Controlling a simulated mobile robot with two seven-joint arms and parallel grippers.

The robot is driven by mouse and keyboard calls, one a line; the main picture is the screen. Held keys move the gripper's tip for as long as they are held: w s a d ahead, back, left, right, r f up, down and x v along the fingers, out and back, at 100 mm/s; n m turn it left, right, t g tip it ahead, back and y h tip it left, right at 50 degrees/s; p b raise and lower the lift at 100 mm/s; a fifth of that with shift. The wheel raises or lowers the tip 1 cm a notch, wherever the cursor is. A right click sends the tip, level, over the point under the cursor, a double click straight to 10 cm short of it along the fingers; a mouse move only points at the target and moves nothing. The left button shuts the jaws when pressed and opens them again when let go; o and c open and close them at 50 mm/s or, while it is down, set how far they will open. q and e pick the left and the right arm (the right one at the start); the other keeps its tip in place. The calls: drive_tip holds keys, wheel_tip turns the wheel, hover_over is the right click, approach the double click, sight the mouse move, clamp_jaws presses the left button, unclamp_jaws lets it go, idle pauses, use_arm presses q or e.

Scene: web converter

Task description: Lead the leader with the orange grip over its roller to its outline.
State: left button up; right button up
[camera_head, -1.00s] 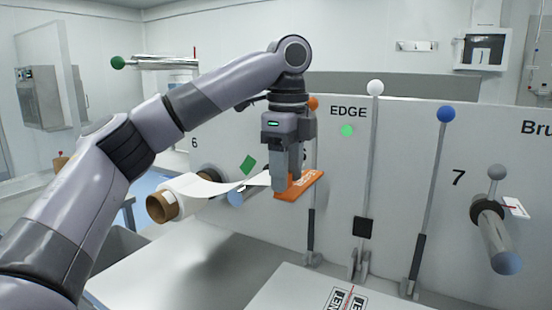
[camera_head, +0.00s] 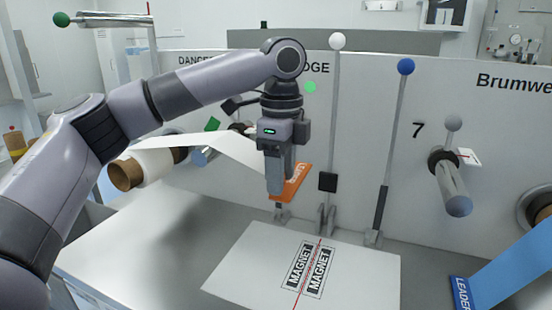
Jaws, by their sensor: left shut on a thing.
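My left gripper (camera_head: 276,183) is shut on the orange grip (camera_head: 294,185), which has white lettering. It holds the grip tilted above the back of the table, in front of the wall panel. The leader, a white strip (camera_head: 225,147), runs from a white roll (camera_head: 152,164) on a brown core to the grip. A roller with a bluish end (camera_head: 202,156) sits behind the strip, partly hidden; I cannot tell whether they touch. A white plate (camera_head: 235,272) on the table carries two outlined MAGNET marks (camera_head: 308,267) beside a red line. My right gripper is out of view.
Levers with a white knob (camera_head: 338,41) and a blue knob (camera_head: 406,67) stand right of the gripper. A metal roller (camera_head: 453,188) sticks out near the 7. A blue LEADER strip (camera_head: 505,272) is at lower right. The table's left part is bare.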

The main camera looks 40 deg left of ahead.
sight(286, 193)
use_arm(q)
drive_tip(key=f, duration=0.4)
drive_tip(key=d+f, duration=0.1)
drive_tip(key=f, duration=0.1)
drive_tip(key=shift+b, duration=0.35)
drive_tip(key=shift+w+d+f, duration=0.1)
drive_tip(key=shift+d+f, duration=0.15)
drive_tip(key=shift+f, duration=2.25)
drive_tip(key=shift+w+d+f, duration=0.1)
drive_tip(key=shift+d+f, duration=0.2)
drive_tip(key=shift+f, duration=2.25)
drive_tip(key=shift+w+d+f, duration=0.1)
drive_tip(key=shift+d+f, duration=0.15)
drive_tip(key=shift+f, duration=2.25)
drive_tip(key=shift+f+p, duration=0.25)
drive_tip(key=shift+p, duration=0.25)
drive_tip(key=shift+s+f, duration=0.1)
drive_tip(key=shift+f, duration=0.05)
drive_tip(key=o, duration=1.2)
